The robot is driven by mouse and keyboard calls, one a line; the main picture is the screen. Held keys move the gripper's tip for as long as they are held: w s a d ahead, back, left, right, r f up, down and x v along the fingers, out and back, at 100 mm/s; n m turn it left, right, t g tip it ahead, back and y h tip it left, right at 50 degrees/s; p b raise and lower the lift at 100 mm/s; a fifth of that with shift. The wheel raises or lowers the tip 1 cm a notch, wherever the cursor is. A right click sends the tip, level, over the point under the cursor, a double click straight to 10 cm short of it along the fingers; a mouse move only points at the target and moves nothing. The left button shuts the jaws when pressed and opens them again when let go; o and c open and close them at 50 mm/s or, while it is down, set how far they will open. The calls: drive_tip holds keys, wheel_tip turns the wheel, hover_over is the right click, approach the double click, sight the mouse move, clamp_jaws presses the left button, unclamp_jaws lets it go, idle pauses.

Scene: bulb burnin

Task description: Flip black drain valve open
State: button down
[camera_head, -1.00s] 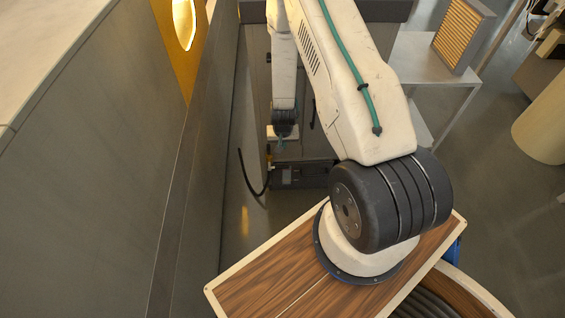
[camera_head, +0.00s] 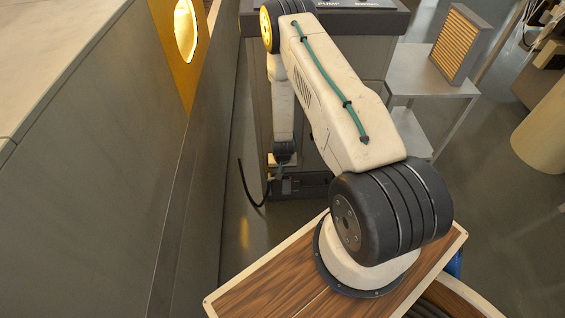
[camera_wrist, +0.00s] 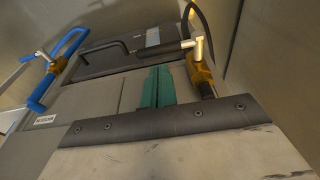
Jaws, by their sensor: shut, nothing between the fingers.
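In the wrist view the drain valve shows as a brass body (camera_wrist: 203,76) with a silver stem and a black lever (camera_wrist: 165,50) lying to the left. My gripper (camera_wrist: 157,72) has green fingers closed together, with nothing visible between them. The fingertips appear just below the black lever in the picture and left of the brass body. I cannot tell whether they touch the lever. In the head view my gripper (camera_head: 278,173) is small and low at the front of the grey cabinet, and the valve cannot be made out there.
A second valve with a blue handle (camera_wrist: 60,68) stands at the left of the wrist view. A black hose (camera_head: 245,185) curves beside the grey cabinet (camera_head: 350,40). A tall grey wall (camera_head: 90,150) runs along the left.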

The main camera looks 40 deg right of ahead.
drive_tip(key=shift+s+a+f, duration=0.1)
drive_tip(key=shift+f, duration=0.5)
drive_tip(key=shift+s+a+f, duration=0.1)
drive_tip(key=shift+f, duration=0.5)
